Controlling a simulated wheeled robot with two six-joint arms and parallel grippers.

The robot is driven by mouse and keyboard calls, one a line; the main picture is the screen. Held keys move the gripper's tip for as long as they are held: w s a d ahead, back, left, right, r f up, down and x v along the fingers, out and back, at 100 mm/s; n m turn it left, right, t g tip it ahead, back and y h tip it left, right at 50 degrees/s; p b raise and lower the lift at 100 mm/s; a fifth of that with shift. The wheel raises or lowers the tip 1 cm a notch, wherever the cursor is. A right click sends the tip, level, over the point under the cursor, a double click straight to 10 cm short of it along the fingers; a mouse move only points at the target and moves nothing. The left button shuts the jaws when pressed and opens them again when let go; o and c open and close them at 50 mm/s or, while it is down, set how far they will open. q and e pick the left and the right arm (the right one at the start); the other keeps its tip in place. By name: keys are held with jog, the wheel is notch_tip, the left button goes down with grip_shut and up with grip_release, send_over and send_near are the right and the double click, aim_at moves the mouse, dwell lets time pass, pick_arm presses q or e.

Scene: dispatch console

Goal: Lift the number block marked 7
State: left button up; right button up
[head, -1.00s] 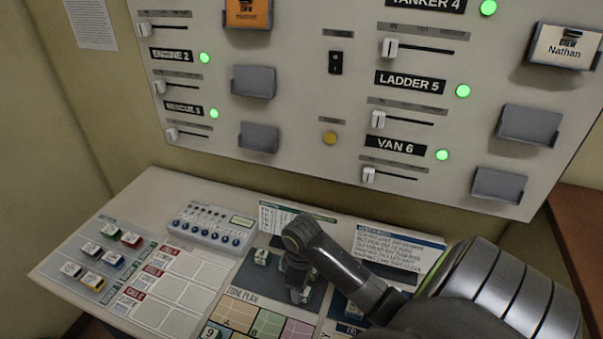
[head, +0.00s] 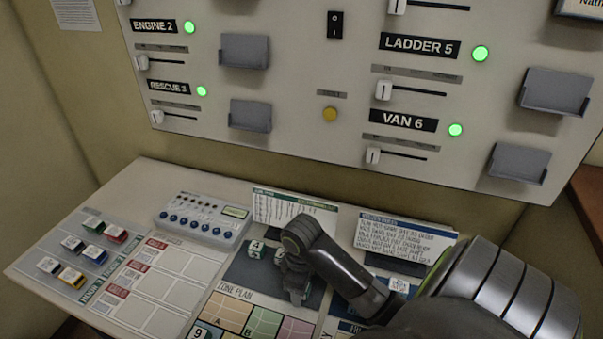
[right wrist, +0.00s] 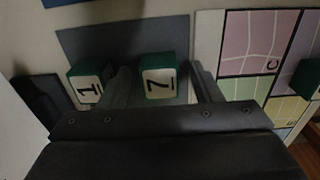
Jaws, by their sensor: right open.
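The number block marked 7 (right wrist: 160,80), green with a white face, sits on a dark grey mat (right wrist: 112,41) in the right wrist view. My right gripper (right wrist: 165,82) is open, with one finger on each side of this block; I cannot tell whether either finger touches it. The block marked 1 (right wrist: 88,88) is just outside the left finger in that view. In the head view my right gripper (head: 296,292) points down over the dark mat and hides part of it. My left gripper is not in view.
A block marked 9 (head: 203,331) is at the front of the zone plan (head: 237,294). A button box (head: 205,220) and upright cards (head: 296,207) stand behind. Several coloured blocks (head: 93,224) lie at the left. The switch panel (head: 300,75) rises at the back.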

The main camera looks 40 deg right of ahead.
jog(key=c, duration=1.1)
jog(key=shift+o, duration=0.2)
jog(key=shift+r, duration=0.1)
